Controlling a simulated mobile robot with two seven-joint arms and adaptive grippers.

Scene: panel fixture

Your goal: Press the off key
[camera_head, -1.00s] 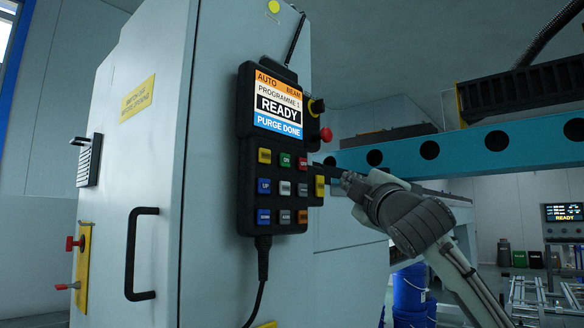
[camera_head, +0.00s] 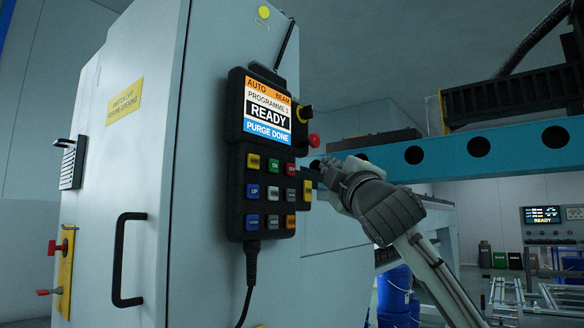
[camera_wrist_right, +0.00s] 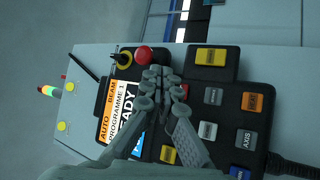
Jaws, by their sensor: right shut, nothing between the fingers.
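The off key (camera_head: 291,169) is a red key at the right end of the top key row on the black hand pendant (camera_head: 236,205). In the right wrist view, the red key (camera_wrist_right: 188,88) is partly hidden behind my fingers. My right gripper (camera_head: 318,166) is shut and empty, just right of the off key in the head view. Its fingertips (camera_wrist_right: 170,88) overlap the key's edge in the wrist view; I cannot tell whether they touch it. The pendant screen (camera_head: 268,111) reads READY and PURGE DONE. My left gripper is not in view.
The green ON key (camera_head: 275,166) sits beside the off key. A red mushroom button (camera_head: 314,140) and a black-and-yellow knob (camera_head: 305,114) stick out above my gripper. A yellow side key (camera_head: 307,190) lies below it. The grey cabinet (camera_head: 150,180) backs the pendant.

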